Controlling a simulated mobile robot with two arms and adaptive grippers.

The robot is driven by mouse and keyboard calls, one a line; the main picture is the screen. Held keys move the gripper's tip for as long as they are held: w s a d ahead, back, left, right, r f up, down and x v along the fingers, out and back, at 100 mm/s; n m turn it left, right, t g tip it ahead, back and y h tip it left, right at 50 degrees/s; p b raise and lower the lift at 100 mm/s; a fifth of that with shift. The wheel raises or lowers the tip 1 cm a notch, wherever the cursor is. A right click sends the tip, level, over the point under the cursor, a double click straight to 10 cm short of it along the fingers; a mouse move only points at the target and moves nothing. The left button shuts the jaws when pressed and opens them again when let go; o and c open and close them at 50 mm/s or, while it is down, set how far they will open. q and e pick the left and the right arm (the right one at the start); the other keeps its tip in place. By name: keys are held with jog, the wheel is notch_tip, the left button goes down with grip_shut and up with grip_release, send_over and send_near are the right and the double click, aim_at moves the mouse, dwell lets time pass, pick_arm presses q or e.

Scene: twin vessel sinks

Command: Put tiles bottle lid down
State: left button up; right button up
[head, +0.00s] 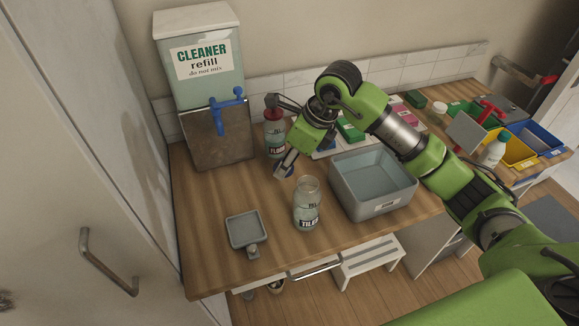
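The tiles bottle (307,207) is a clear bottle with a dark label, standing upright and uncapped on the wooden counter. My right gripper (287,164) points down and left, behind and a little left of this bottle. My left gripper is not in view.
A red-topped floor bottle (275,139) stands just behind the gripper. A grey basin (372,183) is right of the tiles bottle, a square grey dish (247,230) front left. A cleaner dispenser (204,90) stands at the back left. Counter between dispenser and dish is clear.

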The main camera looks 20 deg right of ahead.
aim_at(290, 180)
jog(key=w+f, duration=0.1)
jog(key=w+d+f, duration=0.1)
jog(key=f, duration=0.2)
jog(key=shift+w+d+p, duration=0.25)
jog(key=shift+w+p, duration=0.1)
jog(key=shift+w, duration=0.05)
notch_tip(290, 180, down, 2)
jog(key=shift+a+f+p, duration=0.1)
jog(key=shift+f+p, duration=0.05)
jog(key=shift+p, duration=0.55)
jog(key=shift+f, duration=0.25)
jog(key=shift+f, duration=0.1)
jog(key=o, duration=0.7)
